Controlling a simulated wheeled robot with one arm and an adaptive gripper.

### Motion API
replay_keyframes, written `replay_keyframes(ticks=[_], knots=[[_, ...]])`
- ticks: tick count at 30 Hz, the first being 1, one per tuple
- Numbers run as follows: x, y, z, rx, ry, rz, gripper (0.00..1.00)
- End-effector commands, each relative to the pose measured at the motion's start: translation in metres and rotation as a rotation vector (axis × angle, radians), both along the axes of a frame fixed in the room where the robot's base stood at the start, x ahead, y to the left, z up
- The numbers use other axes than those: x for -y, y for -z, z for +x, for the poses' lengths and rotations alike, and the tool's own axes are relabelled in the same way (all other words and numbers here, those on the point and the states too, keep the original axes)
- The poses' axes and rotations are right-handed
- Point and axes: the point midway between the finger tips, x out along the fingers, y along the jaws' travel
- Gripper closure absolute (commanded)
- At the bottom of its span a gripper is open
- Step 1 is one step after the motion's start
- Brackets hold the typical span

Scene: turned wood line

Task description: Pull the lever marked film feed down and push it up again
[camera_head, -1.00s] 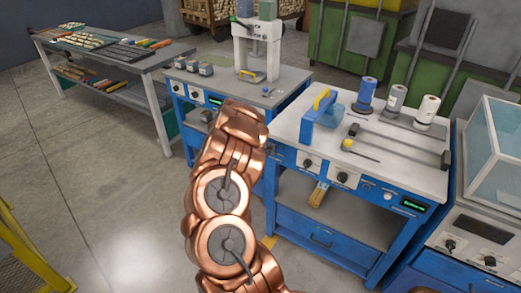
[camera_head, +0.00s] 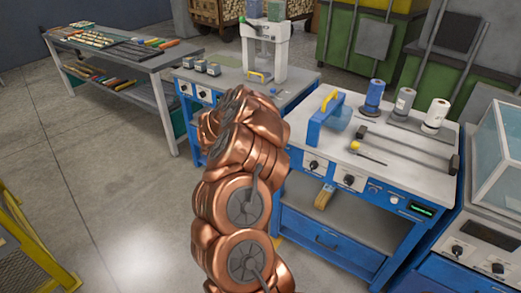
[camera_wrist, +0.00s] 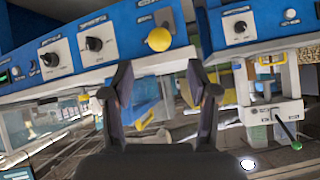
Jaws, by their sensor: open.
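A lever with a yellow ball knob (camera_head: 355,146) and a thin dark rod shows at the right blue bench in the head view. In the wrist view the yellow knob (camera_wrist: 159,39) stands in front of a blue panel (camera_wrist: 122,32), above the gap between my fingertips. I cannot read a film feed marking by it. My gripper (camera_wrist: 161,85) is open and empty, with dark fingers on either side of the gap. It appears apart from the knob. In the head view my copper arm hides the gripper.
The right bench (camera_head: 423,176) carries a blue, yellow-handled device (camera_head: 327,115), several rolls and dark rails. A white press (camera_head: 265,48) stands on the bench behind. A clear-sided cabinet (camera_head: 498,160) is at the right. The floor (camera_head: 125,190) is open at left, beside a yellow frame (camera_head: 28,245).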

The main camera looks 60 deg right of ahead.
Motion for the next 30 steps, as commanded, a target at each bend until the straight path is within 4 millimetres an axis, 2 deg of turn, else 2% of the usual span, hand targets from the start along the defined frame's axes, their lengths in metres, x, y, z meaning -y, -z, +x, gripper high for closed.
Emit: replay_keyframes(ticks=[9,30], knots=[[-0.021,-0.016,0.004,0.003,-0.002,0.002,0.41],[-0.022,-0.017,0.004,0.003,-0.004,0.001,0.41]])
